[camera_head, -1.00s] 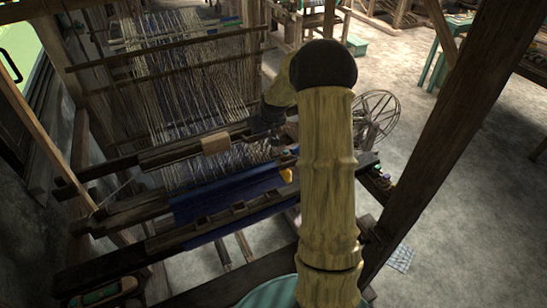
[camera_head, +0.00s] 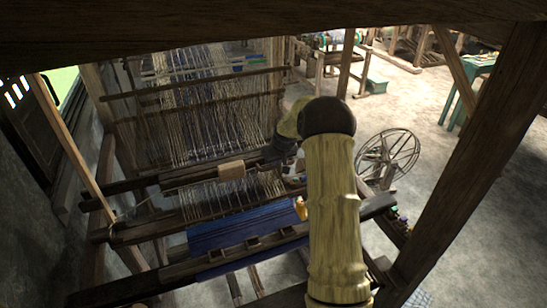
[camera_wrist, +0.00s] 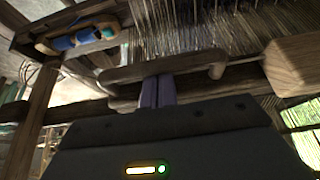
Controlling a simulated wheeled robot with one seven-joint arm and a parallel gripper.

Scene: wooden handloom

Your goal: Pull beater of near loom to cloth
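The near loom's beater (camera_head: 196,177) is a dark wooden crossbar with a pale wood block on it. It spans the warp threads (camera_head: 205,110). The blue cloth (camera_head: 240,232) lies nearer to me, with a strip of warp between it and the beater. My gripper (camera_head: 283,150) is at the right end of the beater, its fingers hidden by my arm. In the wrist view, its two purplish fingers (camera_wrist: 158,91) are side by side with almost no gap. Their tips meet or pass behind a dark wooden bar (camera_wrist: 165,68). I cannot tell whether they touch it.
A dark loom post (camera_head: 470,150) stands at the right, and a thick beam (camera_head: 270,30) crosses the top. A spoked wheel (camera_head: 388,155) stands right of the loom. A wall is close on the left. Open floor (camera_head: 490,210) lies to the right.

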